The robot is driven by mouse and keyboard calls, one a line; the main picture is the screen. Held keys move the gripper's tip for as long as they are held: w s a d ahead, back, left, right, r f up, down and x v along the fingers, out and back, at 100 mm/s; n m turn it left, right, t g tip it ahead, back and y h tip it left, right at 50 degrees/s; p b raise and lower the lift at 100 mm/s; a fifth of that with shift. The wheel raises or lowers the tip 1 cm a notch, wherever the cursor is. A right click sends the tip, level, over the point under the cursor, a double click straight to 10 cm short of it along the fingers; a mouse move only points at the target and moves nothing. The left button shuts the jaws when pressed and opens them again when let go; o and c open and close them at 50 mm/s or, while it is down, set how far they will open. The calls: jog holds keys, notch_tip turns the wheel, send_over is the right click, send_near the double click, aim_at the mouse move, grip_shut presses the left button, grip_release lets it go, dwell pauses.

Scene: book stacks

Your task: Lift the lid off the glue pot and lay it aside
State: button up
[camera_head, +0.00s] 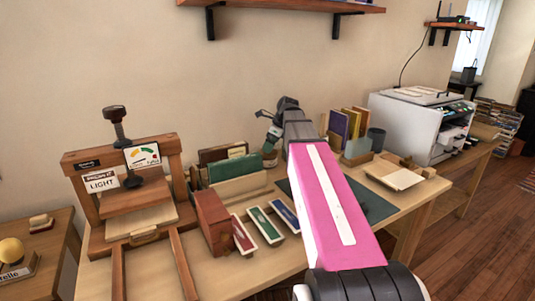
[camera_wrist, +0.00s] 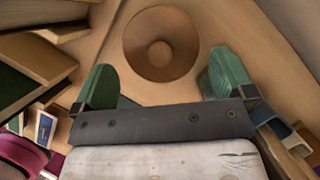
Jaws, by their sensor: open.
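The glue pot's round brown lid (camera_wrist: 161,44) shows from above in the wrist view, with a small knob at its centre. The pot's body is mostly hidden under it there. In the head view the small pot (camera_head: 270,158) stands on the workbench near the wall, partly hidden by my gripper. My gripper (camera_wrist: 163,70) has green fingers spread wide, with nothing between them. The lid lies just beyond the fingertips, centred between them. In the head view my gripper (camera_head: 268,128) is above the pot.
A wooden press (camera_head: 125,190) stands at the left. Book holders (camera_head: 238,170) and several coloured boxes (camera_head: 265,226) lie left of my arm. Upright books (camera_head: 350,124), a dark cup (camera_head: 376,139) and a white printer (camera_head: 420,122) stand to the right. A dark mat (camera_head: 372,205) lies beside my arm.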

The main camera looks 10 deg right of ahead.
jog(key=shift+x, duration=1.45)
jog(key=c, duration=0.6)
